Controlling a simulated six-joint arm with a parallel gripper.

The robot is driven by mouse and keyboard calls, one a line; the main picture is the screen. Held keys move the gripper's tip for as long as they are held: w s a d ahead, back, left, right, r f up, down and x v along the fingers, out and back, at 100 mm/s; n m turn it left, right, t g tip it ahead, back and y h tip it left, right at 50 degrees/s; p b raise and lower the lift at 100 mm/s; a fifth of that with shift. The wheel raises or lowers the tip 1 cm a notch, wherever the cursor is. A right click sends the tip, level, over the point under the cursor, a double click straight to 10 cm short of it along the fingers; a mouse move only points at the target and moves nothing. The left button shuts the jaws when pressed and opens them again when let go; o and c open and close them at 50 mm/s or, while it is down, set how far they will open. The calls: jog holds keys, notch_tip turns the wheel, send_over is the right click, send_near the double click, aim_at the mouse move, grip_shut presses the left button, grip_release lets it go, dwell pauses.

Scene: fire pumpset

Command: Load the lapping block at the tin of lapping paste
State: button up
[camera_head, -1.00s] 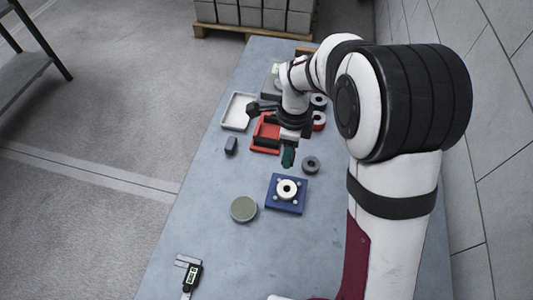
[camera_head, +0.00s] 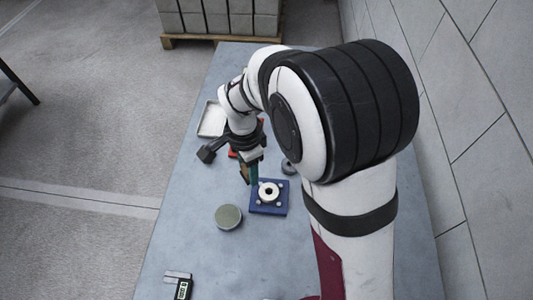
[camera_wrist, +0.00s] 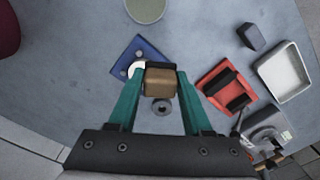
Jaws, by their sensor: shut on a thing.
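The tin of lapping paste (camera_head: 228,217) is a round, low tin with a grey-green top, standing on the table left of the blue plate. It also shows at the top edge of the wrist view (camera_wrist: 146,9). My gripper (camera_head: 249,175) has green fingers and is shut on a brown block with a dark edge, which I take as the lapping block (camera_wrist: 160,82). The block is above the table, beyond the tin and near the blue plate's far left corner. The block's underside is hidden.
A blue plate (camera_head: 281,208) bears a white ring (camera_head: 268,192). A grey ring (camera_wrist: 162,107), red holder (camera_wrist: 218,78), dark small block (camera_wrist: 250,37), pale tray (camera_wrist: 290,72) and instrument with a display (camera_wrist: 265,130) stand farther off. A caliper (camera_head: 182,288) lies near; table between is clear.

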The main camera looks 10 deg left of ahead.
aim_at(227, 215)
jog(key=s+a+f+n, duration=0.1)
jog(key=s+a+n, duration=0.5)
jog(key=n, duration=0.4)
jog(key=shift+n, duration=0.4)
jog(key=shift+s+d+f, duration=0.2)
jog(key=shift+s+f, duration=0.05)
jog(key=shift+f, duration=0.75)
jog(key=shift+s+d+f, duration=0.15)
jog(key=shift+s+f, duration=0.05)
jog(key=shift+f, duration=0.85)
jog(key=shift+s+d+f, duration=0.2)
jog(key=shift+s+f, duration=0.05)
jog(key=shift+f, duration=0.75)
jog(key=shift+f, duration=0.55)
notch_tip(227, 215, up, 7)
